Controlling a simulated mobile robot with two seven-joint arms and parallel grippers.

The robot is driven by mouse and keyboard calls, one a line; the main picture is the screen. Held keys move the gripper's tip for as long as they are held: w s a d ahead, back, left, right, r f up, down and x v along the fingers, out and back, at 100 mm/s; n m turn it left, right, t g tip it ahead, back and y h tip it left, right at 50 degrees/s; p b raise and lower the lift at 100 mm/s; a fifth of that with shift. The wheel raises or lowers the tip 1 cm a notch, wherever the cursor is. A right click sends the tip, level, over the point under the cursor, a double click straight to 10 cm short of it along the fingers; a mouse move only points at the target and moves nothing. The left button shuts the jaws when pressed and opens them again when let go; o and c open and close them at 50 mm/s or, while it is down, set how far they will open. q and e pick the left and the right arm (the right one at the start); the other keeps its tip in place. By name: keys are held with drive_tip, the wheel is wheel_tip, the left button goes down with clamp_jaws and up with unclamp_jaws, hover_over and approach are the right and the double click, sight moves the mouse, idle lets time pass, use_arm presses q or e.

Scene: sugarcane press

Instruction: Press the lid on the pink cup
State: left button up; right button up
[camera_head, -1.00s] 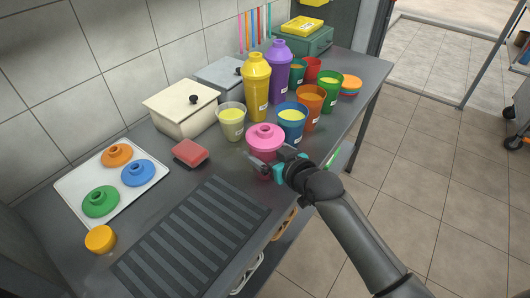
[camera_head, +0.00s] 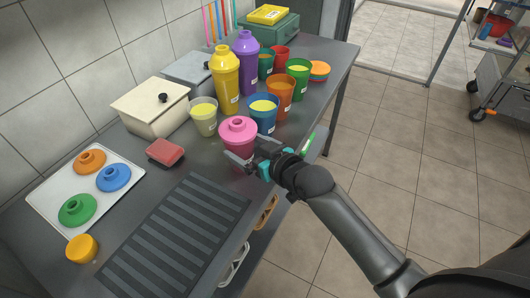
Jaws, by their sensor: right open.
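The pink cup (camera_head: 236,153) stands upright on the grey counter, toward its front edge. A pink lid (camera_head: 237,131) with a raised round knob sits on top of it; whether it is fully seated I cannot tell. My right gripper (camera_head: 243,160) is at the front right side of the cup, below the lid, with its fingers apart. The fingers hide part of the cup's lower side, and I cannot tell whether they touch it. My left gripper is not in view.
A blue cup (camera_head: 263,118) stands just behind right of the pink cup, with a clear cup (camera_head: 204,121) behind left. Yellow (camera_head: 226,80) and purple (camera_head: 246,62) lidded cups stand behind. A tray (camera_head: 50,205) holds loose lids. A dark ribbed mat (camera_head: 175,240) lies in front left.

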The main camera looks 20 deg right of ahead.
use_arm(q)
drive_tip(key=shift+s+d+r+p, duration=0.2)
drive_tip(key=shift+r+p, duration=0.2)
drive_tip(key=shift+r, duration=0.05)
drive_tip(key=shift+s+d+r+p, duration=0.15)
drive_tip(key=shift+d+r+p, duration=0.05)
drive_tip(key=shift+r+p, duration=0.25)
use_arm(e)
drive_tip(key=v, duration=0.8)
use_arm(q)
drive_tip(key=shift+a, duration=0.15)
